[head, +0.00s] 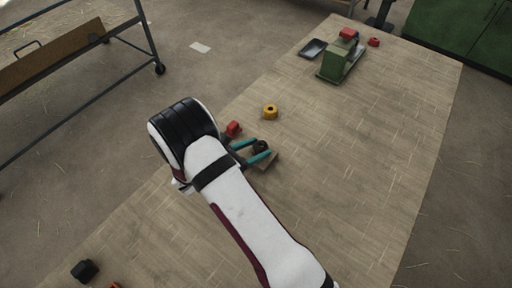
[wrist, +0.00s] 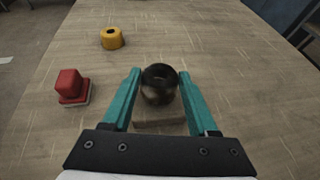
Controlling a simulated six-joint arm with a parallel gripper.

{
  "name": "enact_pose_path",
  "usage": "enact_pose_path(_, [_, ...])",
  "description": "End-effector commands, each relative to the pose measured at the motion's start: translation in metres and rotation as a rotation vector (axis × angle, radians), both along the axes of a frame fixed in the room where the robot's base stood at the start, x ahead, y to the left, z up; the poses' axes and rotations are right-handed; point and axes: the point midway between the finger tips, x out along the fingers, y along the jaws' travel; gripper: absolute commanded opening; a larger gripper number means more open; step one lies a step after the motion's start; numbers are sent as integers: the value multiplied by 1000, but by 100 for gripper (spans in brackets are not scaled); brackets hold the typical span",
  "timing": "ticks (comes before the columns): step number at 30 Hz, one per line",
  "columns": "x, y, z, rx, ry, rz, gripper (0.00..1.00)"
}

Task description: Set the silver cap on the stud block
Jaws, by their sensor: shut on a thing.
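The silver cap (wrist: 159,85) looks like a dark, rounded metallic ring with a hole in its top. It sits between the two teal fingers of my gripper (wrist: 159,78), which is shut on it. The cap also shows in the head view (head: 261,146). A brown wooden block, apparently the stud block (wrist: 158,126), lies just below the cap and shows beside the fingers in the head view (head: 268,163). Its stud is not visible. I cannot tell whether the cap touches the block or is held above it.
A red block on a pale base (wrist: 71,86) stands left of my gripper. A yellow ring-shaped cap (wrist: 112,38) is farther off. A green machine (head: 341,59) and black tray (head: 313,48) stand at the far end. The table's right side is clear.

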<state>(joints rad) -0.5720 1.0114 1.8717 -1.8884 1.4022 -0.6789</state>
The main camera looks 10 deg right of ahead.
Motion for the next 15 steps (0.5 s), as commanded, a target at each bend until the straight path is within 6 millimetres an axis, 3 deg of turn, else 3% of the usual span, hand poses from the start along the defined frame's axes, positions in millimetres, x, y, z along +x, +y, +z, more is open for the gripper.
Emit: enact_pose_path(15, [0, 0, -9, 0, 0, 0, 7])
